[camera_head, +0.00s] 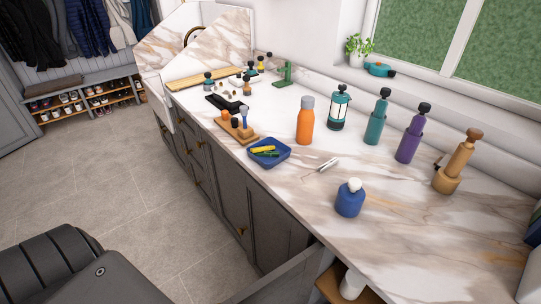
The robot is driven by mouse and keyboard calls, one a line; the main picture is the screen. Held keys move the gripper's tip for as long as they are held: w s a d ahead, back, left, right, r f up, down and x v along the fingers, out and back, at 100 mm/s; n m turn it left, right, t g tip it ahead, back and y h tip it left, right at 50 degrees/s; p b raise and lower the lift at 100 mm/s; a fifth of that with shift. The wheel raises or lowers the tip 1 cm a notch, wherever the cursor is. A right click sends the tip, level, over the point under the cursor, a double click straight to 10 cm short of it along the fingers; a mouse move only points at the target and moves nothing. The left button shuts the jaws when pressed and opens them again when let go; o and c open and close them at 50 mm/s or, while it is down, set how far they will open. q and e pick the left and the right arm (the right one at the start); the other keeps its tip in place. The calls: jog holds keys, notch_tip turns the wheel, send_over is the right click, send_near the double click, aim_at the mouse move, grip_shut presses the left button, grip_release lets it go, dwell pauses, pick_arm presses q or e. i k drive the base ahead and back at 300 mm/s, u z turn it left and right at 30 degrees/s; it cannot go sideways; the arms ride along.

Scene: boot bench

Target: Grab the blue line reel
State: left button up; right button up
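I cannot clearly make out a blue line reel. A dark blue object (534,228) is cut off at the right edge. Neither of my grippers shows in the head view.
A blue tray (284,158) holds yellow and green items. A small metallic item (328,164) lies mid-counter.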

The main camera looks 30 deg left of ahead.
aim_at(347, 204)
jog(key=u, duration=2.15)
jog(key=k, duration=1.2)
jog(key=z, duration=2.25)
